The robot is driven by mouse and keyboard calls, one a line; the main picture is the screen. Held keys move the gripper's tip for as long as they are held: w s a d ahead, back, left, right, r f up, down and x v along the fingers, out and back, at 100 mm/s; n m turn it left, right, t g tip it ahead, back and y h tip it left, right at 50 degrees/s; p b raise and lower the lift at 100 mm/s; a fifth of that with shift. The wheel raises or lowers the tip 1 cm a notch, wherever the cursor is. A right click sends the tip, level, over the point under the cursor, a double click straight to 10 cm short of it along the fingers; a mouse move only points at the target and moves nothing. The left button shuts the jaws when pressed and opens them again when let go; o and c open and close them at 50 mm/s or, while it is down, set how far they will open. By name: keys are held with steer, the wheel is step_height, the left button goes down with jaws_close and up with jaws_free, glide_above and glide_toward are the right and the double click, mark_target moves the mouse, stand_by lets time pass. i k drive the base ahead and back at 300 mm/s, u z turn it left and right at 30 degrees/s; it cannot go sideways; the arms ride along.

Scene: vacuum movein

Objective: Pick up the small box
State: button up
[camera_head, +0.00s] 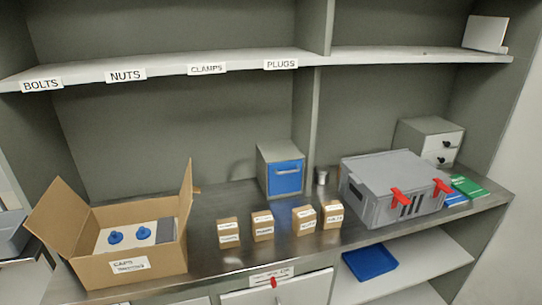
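Several small brown cardboard boxes stand in a row on the metal counter (215,268). Each has white labels on its front. From left to right are the first small box (228,231), the second (263,225), the third (304,219) and the rightmost (331,214). The two on the right stand closer together than the others. The label text is too small to read surely. Which one is the task's small box I cannot tell. My gripper is not in view.
An open cardboard box (85,268) marked CAPS, holding blue knobbed parts, stands at left. A blue-fronted cabinet (283,170) and small metal cup (322,177) stand behind. A grey case with red latches (392,185) stands right. A labelled shelf (165,68) hangs above.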

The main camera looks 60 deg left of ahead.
mark_target(304, 218)
steer(key=u, duration=1.7)
